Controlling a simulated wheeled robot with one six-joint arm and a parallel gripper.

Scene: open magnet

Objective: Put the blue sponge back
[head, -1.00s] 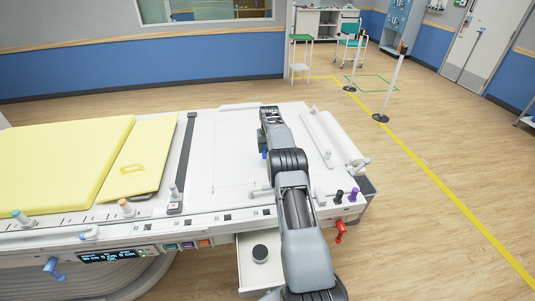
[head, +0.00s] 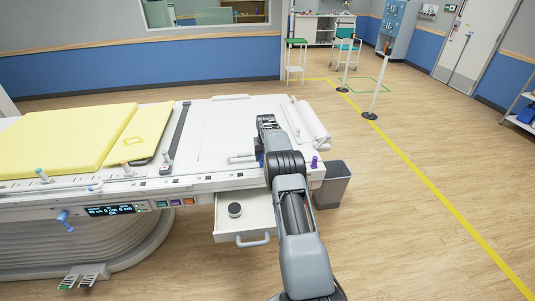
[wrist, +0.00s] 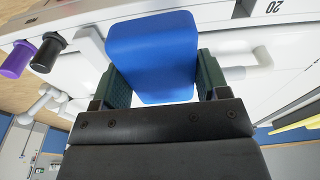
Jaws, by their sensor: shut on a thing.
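The blue sponge (wrist: 152,55) is a rounded block that fills the middle of the wrist view. My gripper (wrist: 160,80) is shut on it, with a dark green finger pad on each side. In the head view my gripper (head: 265,135) is above the right part of the white table top (head: 225,125). Only a sliver of the sponge (head: 261,160) shows there, beside my arm; the rest is hidden. An open white drawer (head: 262,215) juts from the table's front below, left of my arm. A dark round object with a grey top (head: 235,209) stands in it.
Yellow pads (head: 60,140) cover the table's left part. A dark rail (head: 175,138) crosses the top. A purple knob (head: 314,162) stands at the right front edge. A grey bin (head: 332,185) is on the floor at right. Open floor lies beyond.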

